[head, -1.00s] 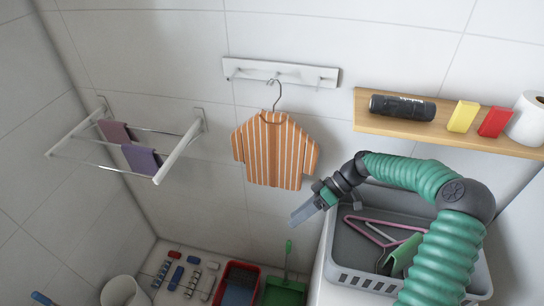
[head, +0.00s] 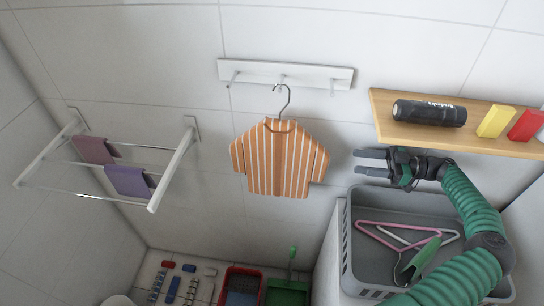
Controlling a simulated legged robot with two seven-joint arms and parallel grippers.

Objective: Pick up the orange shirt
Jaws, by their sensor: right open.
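The orange shirt (head: 277,158) with white stripes hangs on a hanger with a metal hook (head: 283,100), from the white wall rack (head: 285,73). My right gripper (head: 372,163) is to the right of the shirt, with its two grey fingers apart and pointing left toward it. A gap lies between the fingertips and the shirt's right sleeve, and nothing is between the fingers. My left gripper is not in view.
A wooden shelf (head: 455,139) holds a black bottle (head: 429,113), a yellow box (head: 495,121) and a red box (head: 526,125). A grey basket (head: 371,275) with hangers (head: 400,235) lies below my right arm. A drying rack (head: 172,165) with two cloths is at left.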

